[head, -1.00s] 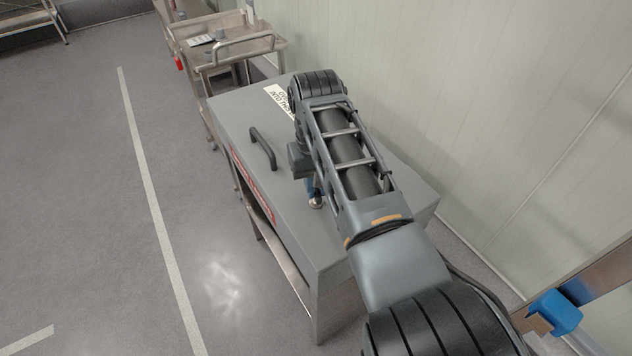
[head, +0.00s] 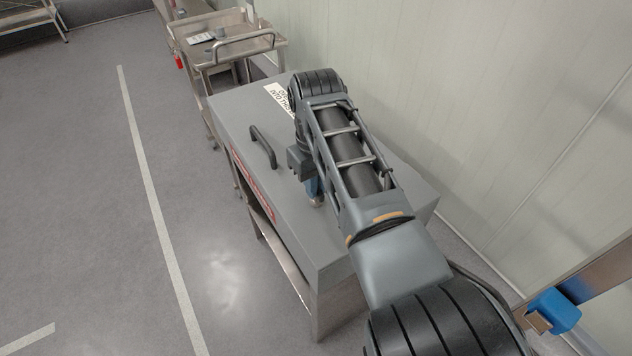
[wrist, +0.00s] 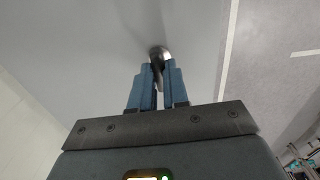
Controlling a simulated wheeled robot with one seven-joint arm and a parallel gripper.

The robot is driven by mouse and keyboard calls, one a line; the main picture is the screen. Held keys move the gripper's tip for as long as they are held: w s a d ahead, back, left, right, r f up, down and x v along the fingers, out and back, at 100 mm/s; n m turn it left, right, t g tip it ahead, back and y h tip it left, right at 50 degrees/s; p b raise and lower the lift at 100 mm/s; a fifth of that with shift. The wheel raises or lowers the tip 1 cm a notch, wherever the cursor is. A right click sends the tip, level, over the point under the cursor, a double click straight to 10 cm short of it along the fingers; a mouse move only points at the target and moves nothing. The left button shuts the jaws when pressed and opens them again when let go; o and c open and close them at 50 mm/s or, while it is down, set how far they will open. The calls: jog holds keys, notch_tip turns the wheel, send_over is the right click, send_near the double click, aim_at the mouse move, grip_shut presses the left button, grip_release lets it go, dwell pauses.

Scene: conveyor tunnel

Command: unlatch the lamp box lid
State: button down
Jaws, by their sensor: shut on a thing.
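The lamp box (head: 235,115) is a grey box with a flat lid and a dark bar handle (head: 264,147) on top. In the wrist view, a small round metal latch (wrist: 160,51) stands on the grey lid (wrist: 110,40), with a dark lever (wrist: 158,76) reaching back between my fingers. My gripper (wrist: 158,84) has blue fingers and is shut on the latch lever. In the head view, my gripper (head: 314,190) is low over the lid, right of the handle. My arm hides much of the lid and most of the latch there.
The box rests on a metal stand (head: 285,252). A steel cart (head: 235,45) with small items stands behind it. A pale wall (head: 500,100) runs close on the right. Open grey floor with a light line (head: 150,200) lies to the left.

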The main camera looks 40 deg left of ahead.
jog(key=c, duration=1.1)
grip_release()
jog(key=shift+r, duration=3.9)
